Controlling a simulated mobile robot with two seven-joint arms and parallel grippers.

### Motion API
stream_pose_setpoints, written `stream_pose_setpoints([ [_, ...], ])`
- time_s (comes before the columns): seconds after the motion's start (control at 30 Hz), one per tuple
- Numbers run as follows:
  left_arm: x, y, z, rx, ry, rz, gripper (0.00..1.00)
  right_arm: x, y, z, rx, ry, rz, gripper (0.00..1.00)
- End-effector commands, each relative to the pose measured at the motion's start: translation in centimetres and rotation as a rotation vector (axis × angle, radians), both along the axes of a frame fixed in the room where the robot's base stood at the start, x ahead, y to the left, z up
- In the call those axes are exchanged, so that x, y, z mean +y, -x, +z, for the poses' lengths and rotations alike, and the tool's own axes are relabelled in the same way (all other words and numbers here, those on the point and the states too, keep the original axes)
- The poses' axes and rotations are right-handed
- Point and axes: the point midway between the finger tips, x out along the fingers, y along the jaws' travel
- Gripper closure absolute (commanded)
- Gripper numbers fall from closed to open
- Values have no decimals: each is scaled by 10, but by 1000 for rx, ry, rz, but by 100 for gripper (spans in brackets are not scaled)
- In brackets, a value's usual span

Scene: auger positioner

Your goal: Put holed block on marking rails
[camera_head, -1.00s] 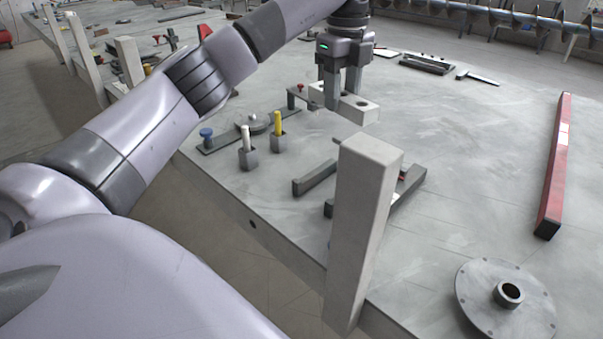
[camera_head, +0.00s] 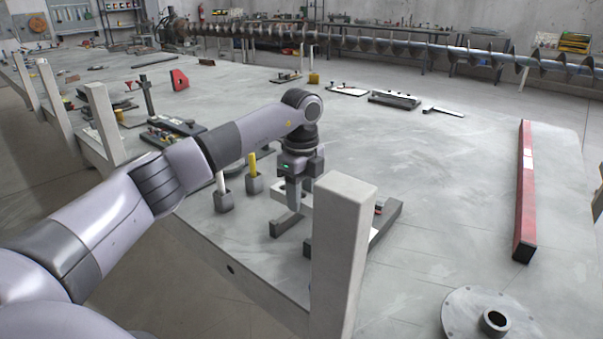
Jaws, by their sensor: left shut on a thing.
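My left gripper (camera_head: 293,203) points down near the table's left edge and is shut on the pale holed block (camera_head: 278,188). Only part of the block shows beside the fingers; the rest is hidden by the gripper and by a pale post in front. The marking rails are dark grey bars: one short end (camera_head: 286,226) shows just below the gripper, and another bar (camera_head: 388,220) shows right of the post. The post hides the middle of the rails. I cannot tell whether the block touches them. My right gripper is not in view.
The pale upright post (camera_head: 343,245) stands in front of the rails. White-handled (camera_head: 221,190) and yellow-handled (camera_head: 253,180) tools in dark holders stand left of the gripper. A red bar (camera_head: 525,190) and a round flange (camera_head: 490,318) lie right. The middle of the table (camera_head: 440,165) is clear.

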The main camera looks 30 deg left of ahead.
Motion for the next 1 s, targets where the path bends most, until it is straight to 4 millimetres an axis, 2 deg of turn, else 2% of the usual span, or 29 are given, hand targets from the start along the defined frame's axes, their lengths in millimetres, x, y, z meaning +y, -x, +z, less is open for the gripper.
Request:
stream_pose_setpoints([
  [0.27,0,-1,-14,-5,1,-1,100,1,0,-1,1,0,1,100],
  [0.53,-1,-1,-47,-4,2,-1,100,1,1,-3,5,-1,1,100],
  [0.93,0,-1,-52,-6,1,-1,100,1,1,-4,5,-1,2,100],
  [0.97,0,0,-55,0,0,-1,55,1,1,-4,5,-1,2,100],
  [1.0,0,0,-55,0,0,-1,42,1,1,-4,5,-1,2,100],
])
